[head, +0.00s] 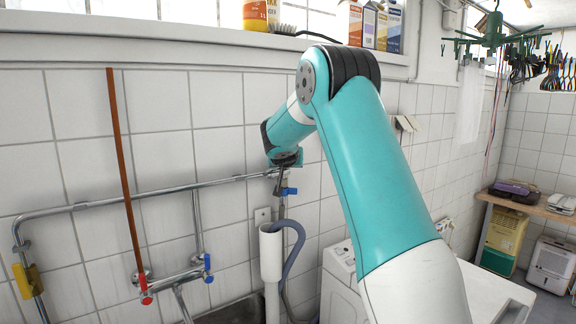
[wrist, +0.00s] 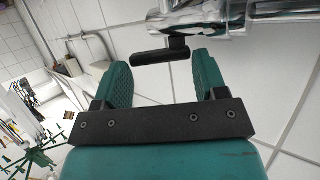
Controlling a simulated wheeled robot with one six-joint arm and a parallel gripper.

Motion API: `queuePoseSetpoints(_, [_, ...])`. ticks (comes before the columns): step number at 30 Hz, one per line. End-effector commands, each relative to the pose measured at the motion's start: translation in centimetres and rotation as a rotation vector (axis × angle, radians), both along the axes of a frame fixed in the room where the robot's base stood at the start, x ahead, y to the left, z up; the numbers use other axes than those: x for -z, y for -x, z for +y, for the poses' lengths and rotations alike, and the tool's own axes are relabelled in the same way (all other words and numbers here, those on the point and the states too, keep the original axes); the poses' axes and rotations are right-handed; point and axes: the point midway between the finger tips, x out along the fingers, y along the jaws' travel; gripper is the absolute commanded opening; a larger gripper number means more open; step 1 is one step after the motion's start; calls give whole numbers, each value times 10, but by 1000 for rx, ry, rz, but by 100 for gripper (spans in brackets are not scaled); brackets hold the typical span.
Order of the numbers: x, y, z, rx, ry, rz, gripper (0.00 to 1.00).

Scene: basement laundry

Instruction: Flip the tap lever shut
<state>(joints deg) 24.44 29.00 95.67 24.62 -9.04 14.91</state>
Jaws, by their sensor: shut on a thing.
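The tap lever (wrist: 160,57) is a short dark bar on a chrome tap body (wrist: 205,20) in the wrist view. In the head view my gripper (head: 282,174) is at the right end of the chrome wall pipe (head: 150,195), partly hidden by my arm. The lever is too small and covered there to make out clearly. A small blue part (head: 290,191) shows just below my gripper.
A white machine (head: 340,262) is at right. Boxes (head: 368,25) line the ledge above.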

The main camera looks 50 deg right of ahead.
Motion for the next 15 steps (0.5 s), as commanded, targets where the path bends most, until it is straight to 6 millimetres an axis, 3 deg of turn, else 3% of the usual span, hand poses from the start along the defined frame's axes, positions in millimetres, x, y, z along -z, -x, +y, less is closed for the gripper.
queuePoseSetpoints(12, [1, 0, 1, 7, -2, 3, 42])
queuePoseSetpoints(13, [1, 0, 1, 7, -2, 3, 68])
queuePoseSetpoints(15, [1, 0, 1, 7, -2, 3, 84])
